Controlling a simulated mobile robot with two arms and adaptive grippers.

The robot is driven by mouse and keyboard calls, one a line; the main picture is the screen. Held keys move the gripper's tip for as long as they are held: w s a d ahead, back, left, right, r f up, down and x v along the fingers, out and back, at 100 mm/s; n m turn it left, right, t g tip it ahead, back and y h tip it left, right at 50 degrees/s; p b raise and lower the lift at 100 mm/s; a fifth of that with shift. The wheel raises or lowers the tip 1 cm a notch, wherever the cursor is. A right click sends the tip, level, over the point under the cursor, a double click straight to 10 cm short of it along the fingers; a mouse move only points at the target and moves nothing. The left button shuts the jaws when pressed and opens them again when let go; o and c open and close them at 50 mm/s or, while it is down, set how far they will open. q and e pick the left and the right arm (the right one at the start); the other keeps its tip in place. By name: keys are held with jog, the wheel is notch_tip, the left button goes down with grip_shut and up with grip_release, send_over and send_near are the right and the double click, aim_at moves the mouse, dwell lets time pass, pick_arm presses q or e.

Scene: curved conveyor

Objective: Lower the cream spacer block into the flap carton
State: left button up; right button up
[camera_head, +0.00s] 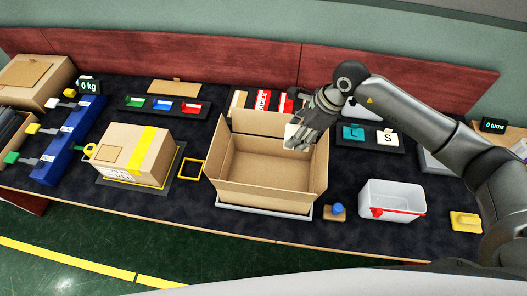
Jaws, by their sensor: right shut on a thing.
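The flap carton (222,172) stands open on the table in the middle of the view, its flaps spread and its inside looking empty. My right gripper (302,138) comes in from the right and is shut on the cream spacer block (291,131). It holds the block at the carton's right back side, near the rim. I cannot tell whether the block is above the rim or just inside it. The fingers hide part of the block. My left gripper is not in view.
A taped carton (154,153) stands left of the flap carton, with a yellow square frame (191,169) between them. A clear bin (391,198) and a blue button (338,209) are at the right. A tray marked L and S (368,141) is behind my forearm.

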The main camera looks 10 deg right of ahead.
jog(key=shift+f, duration=0.1)
jog(key=shift+s+f, duration=0.15)
jog(key=shift+f, duration=0.05)
jog(key=f+b, duration=0.2)
jog(key=f, duration=0.1)
jog(key=shift+s+f, duration=0.1)
jog(key=shift+s, duration=0.2)
pick_arm(q)
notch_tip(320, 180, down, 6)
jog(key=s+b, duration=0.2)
jog(key=b, duration=0.1)
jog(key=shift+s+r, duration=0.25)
pick_arm(e)
jog(key=f, duration=0.5)
jog(key=shift+w+a+f, duration=0.2)
jog(key=shift+a+f, duration=0.1)
jog(key=shift+f, duration=0.1)
pick_arm(q)
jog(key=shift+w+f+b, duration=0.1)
jog(key=shift+b, duration=0.2)
pick_arm(e)
jog(key=shift+f, duration=0.1)
pick_arm(q)
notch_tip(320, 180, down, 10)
jog(key=b, duration=1)
pick_arm(e)
jog(key=shift+f, duration=5.35)
